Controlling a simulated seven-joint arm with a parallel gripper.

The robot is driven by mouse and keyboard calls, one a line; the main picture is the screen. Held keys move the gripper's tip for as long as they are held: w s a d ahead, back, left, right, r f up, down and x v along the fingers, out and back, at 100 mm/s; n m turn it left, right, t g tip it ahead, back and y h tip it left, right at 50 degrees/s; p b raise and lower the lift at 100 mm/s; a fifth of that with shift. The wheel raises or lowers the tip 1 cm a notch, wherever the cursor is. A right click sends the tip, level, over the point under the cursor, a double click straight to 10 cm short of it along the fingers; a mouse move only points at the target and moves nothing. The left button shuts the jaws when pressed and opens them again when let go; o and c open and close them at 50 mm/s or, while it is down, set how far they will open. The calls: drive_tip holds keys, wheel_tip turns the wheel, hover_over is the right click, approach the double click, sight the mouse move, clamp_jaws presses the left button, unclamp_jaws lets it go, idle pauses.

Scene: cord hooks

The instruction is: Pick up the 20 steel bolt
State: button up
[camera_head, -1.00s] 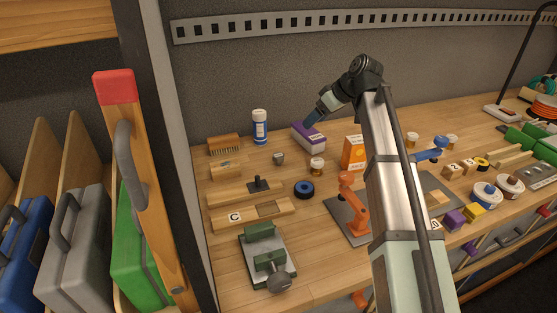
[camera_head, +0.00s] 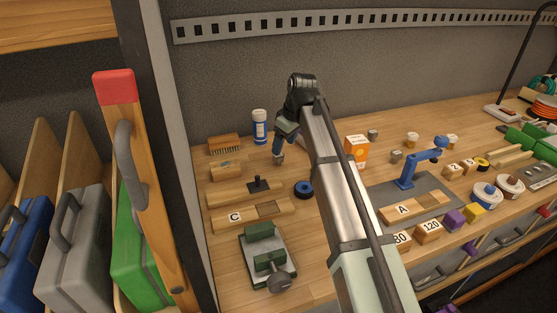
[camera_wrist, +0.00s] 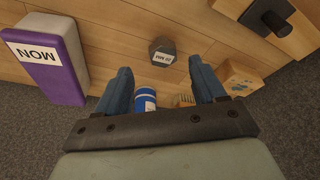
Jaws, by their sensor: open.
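A dark grey hex-headed steel piece (camera_wrist: 162,52) stands on the wooden bench in the wrist view. It has a small white label that is too small to read surely. My gripper (camera_wrist: 160,66) is open, with its two blue fingers to either side of the picture and the hex piece just beyond and between their tips. Nothing is held, and the fingers do not appear to touch it. In the head view my gripper (camera_head: 279,156) points down over the spot where this piece stands, and largely hides it.
A wooden block (camera_wrist: 240,78) and a black-handled board (camera_wrist: 290,38) are to the right. A blue-and-white bottle (camera_head: 260,127) and brush (camera_head: 224,144) stand behind. Other grey pieces (camera_head: 396,155) are further right.

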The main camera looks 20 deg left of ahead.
sight(279, 160)
drive_tip(key=shift+x, duration=3.35)
drive_tip(key=shift+s+a, duration=0.15)
drive_tip(key=shift+a, duration=0.05)
drive_tip(key=c, duration=1.1)
drive_tip(key=shift+r, duration=0.15)
